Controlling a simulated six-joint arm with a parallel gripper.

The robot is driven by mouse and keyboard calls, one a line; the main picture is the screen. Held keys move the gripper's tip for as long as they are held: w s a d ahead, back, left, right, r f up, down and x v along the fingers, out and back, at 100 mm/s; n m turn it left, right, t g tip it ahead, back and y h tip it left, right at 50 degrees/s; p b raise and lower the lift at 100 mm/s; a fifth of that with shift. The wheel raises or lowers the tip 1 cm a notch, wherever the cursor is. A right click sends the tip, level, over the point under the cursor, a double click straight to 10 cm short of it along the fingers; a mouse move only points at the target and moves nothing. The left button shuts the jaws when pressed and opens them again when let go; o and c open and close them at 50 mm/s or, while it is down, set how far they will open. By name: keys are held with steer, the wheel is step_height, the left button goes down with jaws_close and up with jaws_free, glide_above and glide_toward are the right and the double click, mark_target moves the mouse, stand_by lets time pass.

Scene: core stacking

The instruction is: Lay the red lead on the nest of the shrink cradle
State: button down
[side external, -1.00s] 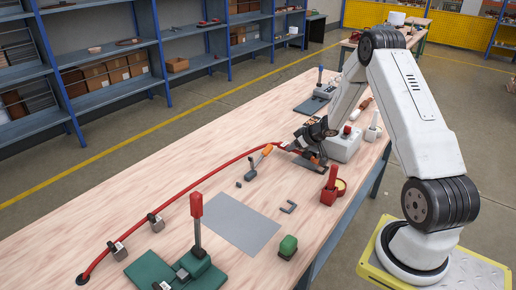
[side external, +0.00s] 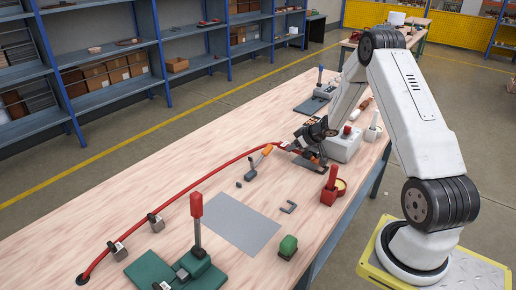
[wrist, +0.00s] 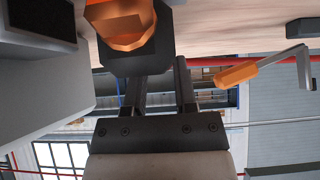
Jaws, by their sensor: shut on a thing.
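The red lead (side external: 180,186) rises from a hole at the near left of the bench, passes two small metal clips and arcs to my gripper (side external: 305,147). My gripper is low over the bench and shut on the lead's far end. A dark flat piece (side external: 314,165) lies just below it; I cannot tell whether this is the shrink cradle, and its nest is hidden. In the wrist view my gripper (wrist: 160,85) has a dark block with an orange top (wrist: 122,22) close before it. A stretch of red lead (wrist: 215,62) shows there; the grip itself is hidden.
A pale box with a red button (side external: 345,142) stands close right of my gripper. An orange-handled tool (side external: 263,154) lies to its left. A red stand (side external: 331,186), a green block (side external: 288,247) and a green lever press (side external: 195,258) are nearer. The grey mat (side external: 235,222) is bare.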

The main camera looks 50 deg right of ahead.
mark_target(307, 152)
steer(key=shift+f, duration=1.05)
steer(key=shift+c, duration=1.6)
jaws_free()
steer(key=shift+v, duration=3.9)
